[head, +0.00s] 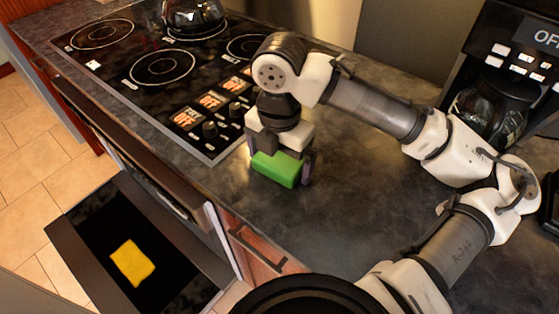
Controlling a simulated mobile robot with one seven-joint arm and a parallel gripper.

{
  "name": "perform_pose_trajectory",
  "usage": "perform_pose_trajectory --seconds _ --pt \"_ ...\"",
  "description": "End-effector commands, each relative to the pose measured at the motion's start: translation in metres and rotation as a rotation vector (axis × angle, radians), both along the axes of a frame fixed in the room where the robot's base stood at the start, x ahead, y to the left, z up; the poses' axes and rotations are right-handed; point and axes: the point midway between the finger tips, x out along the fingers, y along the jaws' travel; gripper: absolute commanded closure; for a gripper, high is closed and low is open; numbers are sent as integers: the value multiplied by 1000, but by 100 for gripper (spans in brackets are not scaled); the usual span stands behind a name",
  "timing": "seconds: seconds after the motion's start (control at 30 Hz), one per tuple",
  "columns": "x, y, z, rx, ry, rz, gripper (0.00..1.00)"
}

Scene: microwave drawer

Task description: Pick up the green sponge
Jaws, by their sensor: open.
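The green sponge (279,169) is a bright green block near the front edge of the dark countertop, just right of the cooktop. My gripper (281,165) points down directly over it, with a dark finger showing at each side of the sponge. The jaws are open around it. The sponge's top is partly hidden by the gripper body. Whether its underside rests on the counter is hard to tell.
A black cooktop (165,68) with a kettle (193,14) lies left. A coffee machine (510,75) stands at the back right. Below the counter, an open drawer (75,235) holds a yellow sponge (132,262). The counter (360,190) right of my gripper is clear.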

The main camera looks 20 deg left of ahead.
Motion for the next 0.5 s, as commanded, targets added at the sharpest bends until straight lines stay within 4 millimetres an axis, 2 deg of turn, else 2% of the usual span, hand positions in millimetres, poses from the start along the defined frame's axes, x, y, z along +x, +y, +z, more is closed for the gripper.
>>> perform_pose_trajectory --seconds 0.03,0.3,0.5 --pt "0 0 0 0 0 0 1" --pt "0 0 0 0 0 0 35" --pt "0 0 1 0 0 0 36"
